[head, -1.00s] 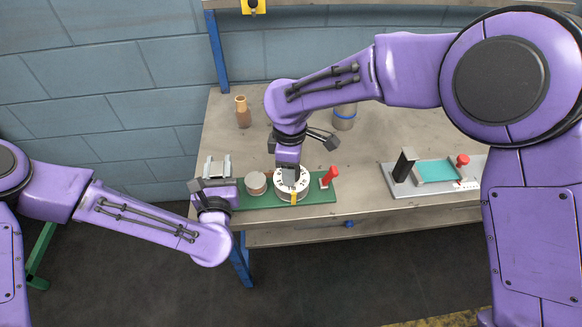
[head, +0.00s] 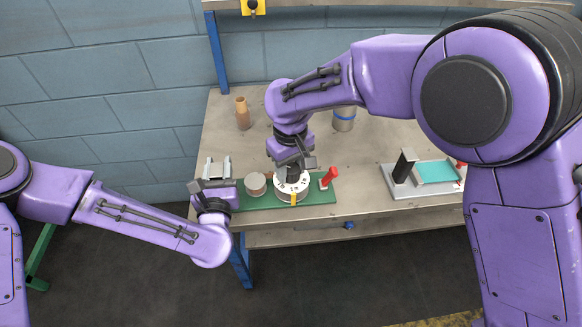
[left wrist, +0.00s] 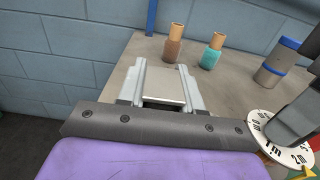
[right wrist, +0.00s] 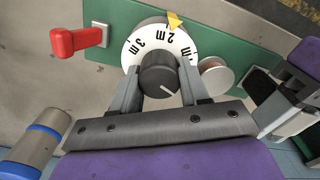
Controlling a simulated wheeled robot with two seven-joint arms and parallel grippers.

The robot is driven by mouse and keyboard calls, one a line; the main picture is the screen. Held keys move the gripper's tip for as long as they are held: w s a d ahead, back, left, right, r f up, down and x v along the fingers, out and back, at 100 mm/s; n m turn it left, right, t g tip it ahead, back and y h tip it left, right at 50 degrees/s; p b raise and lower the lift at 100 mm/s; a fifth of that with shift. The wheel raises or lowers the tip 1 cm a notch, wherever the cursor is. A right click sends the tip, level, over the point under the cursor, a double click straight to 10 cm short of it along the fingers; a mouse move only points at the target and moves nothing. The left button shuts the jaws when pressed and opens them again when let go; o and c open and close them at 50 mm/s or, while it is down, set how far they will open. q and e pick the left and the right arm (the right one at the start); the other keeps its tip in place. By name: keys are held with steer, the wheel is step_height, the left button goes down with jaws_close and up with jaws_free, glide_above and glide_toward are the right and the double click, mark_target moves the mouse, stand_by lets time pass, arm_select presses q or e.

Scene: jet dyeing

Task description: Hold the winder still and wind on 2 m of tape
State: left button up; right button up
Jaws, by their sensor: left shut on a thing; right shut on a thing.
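The winder is a green base (head: 318,196) with a white numbered dial (head: 281,190), a dark knob (right wrist: 160,77), a yellow pointer (right wrist: 174,20) and a red handle (head: 329,177). A round tape reel (head: 255,184) sits left of the dial. My right gripper (right wrist: 160,90) is shut on the dark knob from above. The pointer is at the dial's rim near the 2m mark; its exact reading is unclear. My left gripper (head: 218,168) is at the base's left end, shut on a pale flat block (left wrist: 163,84). Whether the block joins the base is hidden.
A brown bottle (head: 243,114) and a blue-banded tin (head: 344,118) stand behind the winder; a teal bottle (left wrist: 213,50) shows in the left wrist view. A grey device with a teal top (head: 436,172) stands right. The bench (head: 355,190) is clear between it and the winder.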

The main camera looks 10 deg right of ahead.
mark_target(290, 167)
steer(key=shift+a+m, duration=0.1)
steer(key=shift+m, duration=0.6)
steer(key=o, duration=1)
steer(key=shift+o, duration=0.2)
step_height(290, 167, up, 12)
